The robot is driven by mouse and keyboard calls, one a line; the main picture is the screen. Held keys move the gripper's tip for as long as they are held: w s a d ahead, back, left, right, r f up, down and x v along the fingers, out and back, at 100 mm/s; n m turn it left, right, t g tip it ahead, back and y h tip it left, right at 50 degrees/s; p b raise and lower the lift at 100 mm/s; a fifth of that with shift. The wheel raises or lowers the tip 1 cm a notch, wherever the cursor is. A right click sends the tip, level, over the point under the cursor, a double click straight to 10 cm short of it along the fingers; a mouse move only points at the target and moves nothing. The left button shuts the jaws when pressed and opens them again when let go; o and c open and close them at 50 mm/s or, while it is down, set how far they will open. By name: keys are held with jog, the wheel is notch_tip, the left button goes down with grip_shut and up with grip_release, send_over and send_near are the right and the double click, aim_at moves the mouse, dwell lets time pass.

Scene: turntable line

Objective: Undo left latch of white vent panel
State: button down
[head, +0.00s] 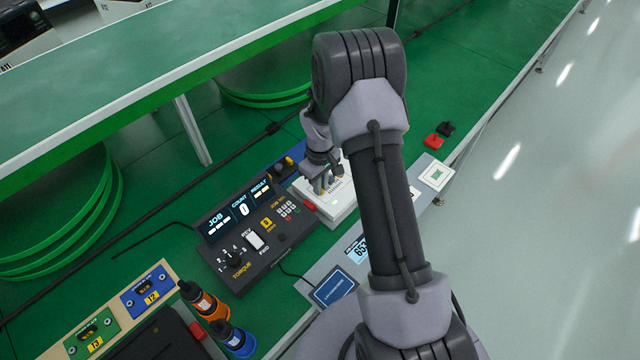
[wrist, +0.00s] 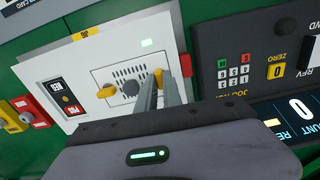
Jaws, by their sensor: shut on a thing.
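A yellow latch (wrist: 106,92) sits free on the panel's left side in the wrist view. The other yellow latch (wrist: 159,74), on the side toward the control unit, is partly hidden by my fingers. My gripper (wrist: 162,84) is shut on this latch. In the head view my gripper (head: 323,187) is down at the box, and my arm covers part of the box.
The dark control unit (head: 222,252) with displays and keypad stands close beside the box. A red part (head: 309,205) lies between them. Red and yellow blocks (wrist: 28,108) are beyond the box's other side. Orange and blue tools (head: 205,303) stand at front left.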

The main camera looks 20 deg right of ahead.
dwell(0.4)
jog(key=c, duration=1.5)
grip_release()
notch_tip(320, 180, up, 18)
jog(key=p, duration=0.5)
jog(key=shift+f, duration=0.25)
